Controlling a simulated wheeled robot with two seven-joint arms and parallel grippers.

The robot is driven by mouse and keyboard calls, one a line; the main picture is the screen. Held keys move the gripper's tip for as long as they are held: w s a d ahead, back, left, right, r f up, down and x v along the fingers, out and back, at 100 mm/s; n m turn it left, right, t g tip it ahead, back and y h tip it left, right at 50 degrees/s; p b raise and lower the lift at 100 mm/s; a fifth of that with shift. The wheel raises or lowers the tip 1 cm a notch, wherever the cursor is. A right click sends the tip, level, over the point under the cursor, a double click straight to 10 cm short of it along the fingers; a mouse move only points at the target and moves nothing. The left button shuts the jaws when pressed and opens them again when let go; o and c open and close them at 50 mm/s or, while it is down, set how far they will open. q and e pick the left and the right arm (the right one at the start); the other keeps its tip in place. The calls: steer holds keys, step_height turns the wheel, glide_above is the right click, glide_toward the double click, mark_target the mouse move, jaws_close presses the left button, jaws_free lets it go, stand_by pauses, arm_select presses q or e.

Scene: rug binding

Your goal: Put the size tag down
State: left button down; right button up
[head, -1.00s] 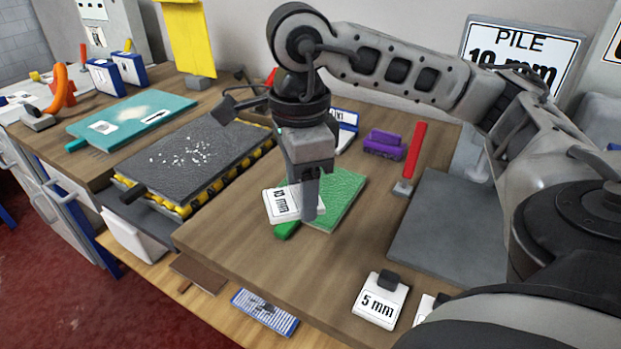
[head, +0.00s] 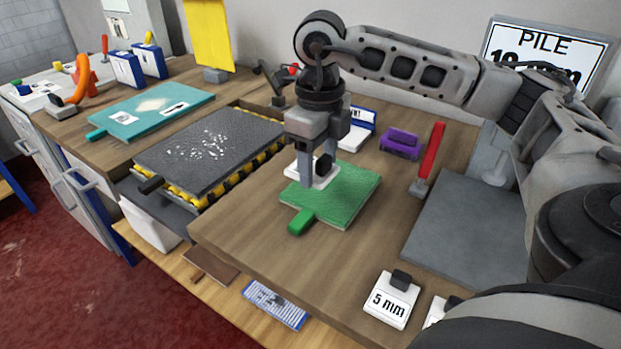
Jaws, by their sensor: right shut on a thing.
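My right gripper (head: 318,172) points down over the green board with a handle (head: 340,195). It is shut on the black knob of a white size tag (head: 300,171). The tag is partly hidden behind the fingers, and its print cannot be read. It sits over the far left part of the green board; I cannot tell whether it touches the board. My left gripper is not in view.
Another white tag reading 5 mm (head: 391,300) lies near the front edge, with part of a further tag beside it. A grey mat (head: 465,235) is at right, a purple block (head: 400,143) and red upright (head: 432,153) behind. A dark speckled board (head: 215,150) is at left.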

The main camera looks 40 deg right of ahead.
glide_above(309, 198)
step_height(309, 198, down, 5)
steer(key=shift+f, duration=0.1)
steer(key=shift+d+f+p, duration=0.1)
steer(key=shift+f+p, duration=0.4)
steer(key=shift+f, duration=1.05)
steer(key=shift+f, duration=0.15)
steer(key=o, duration=1)
step_height(309, 198, up, 12)
steer(key=shift+r+b, duration=0.2)
steer(key=shift+b, duration=0.2)
